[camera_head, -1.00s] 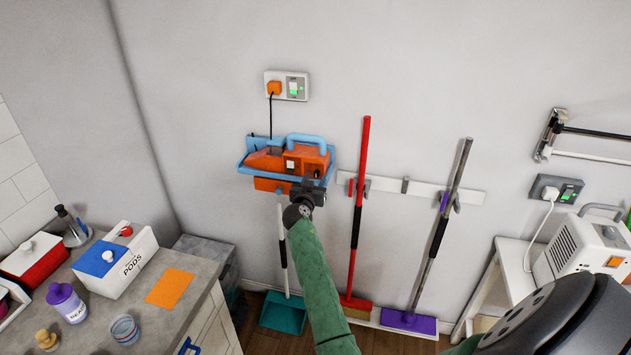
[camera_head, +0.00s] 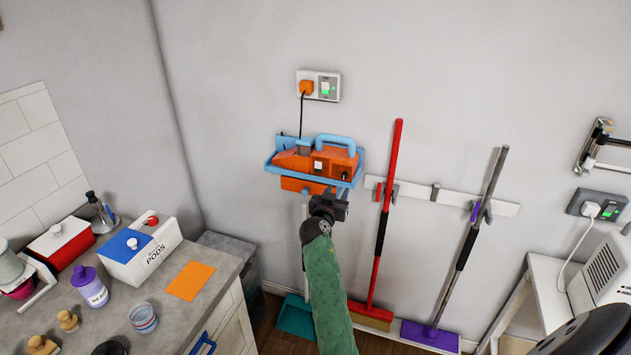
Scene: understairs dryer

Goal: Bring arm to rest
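My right gripper (camera_head: 333,200) is in the middle of the head view, at the end of a green-sleeved arm that comes up from the bottom. It is in front of the lower right part of an orange device (camera_head: 318,160) in a blue wall holder (camera_head: 270,166). The gripper is small and dark, and I cannot tell whether its fingers are open or shut, or whether it touches the holder. My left gripper is not in view.
A counter (camera_head: 225,262) with a pods box (camera_head: 142,250), jars and an orange card (camera_head: 190,281) is at the left. A red broom (camera_head: 385,220) and a purple-headed broom (camera_head: 470,240) hang right of my arm. A white table (camera_head: 545,285) with an appliance (camera_head: 605,265) is at the right.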

